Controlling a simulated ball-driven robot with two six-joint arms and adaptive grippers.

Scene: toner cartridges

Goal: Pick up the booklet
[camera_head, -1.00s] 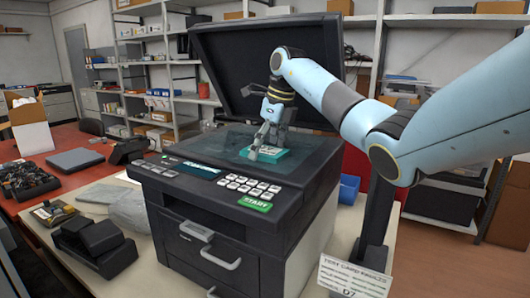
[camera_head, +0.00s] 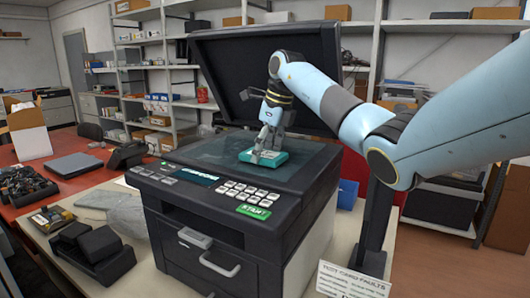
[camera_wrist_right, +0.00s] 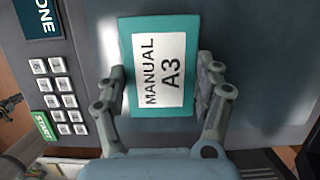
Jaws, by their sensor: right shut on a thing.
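The booklet (camera_head: 272,157) is teal with a white label, and it lies on or just above the glass of the open copier (camera_head: 215,255). In the right wrist view the booklet (camera_wrist_right: 158,66) reads "MANUAL A3" and sits between the two fingers. My right gripper (camera_head: 263,155) is shut on the booklet, with one finger against each long side, as the right wrist view (camera_wrist_right: 160,92) shows. I cannot tell whether the booklet is clear of the glass.
The copier lid (camera_head: 270,75) stands raised behind the glass. The button panel (camera_head: 245,192) is in front. A white card (camera_head: 352,280) is at the lower right. Black parts (camera_head: 95,250) and a grey bag (camera_head: 125,212) lie on the table to the left.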

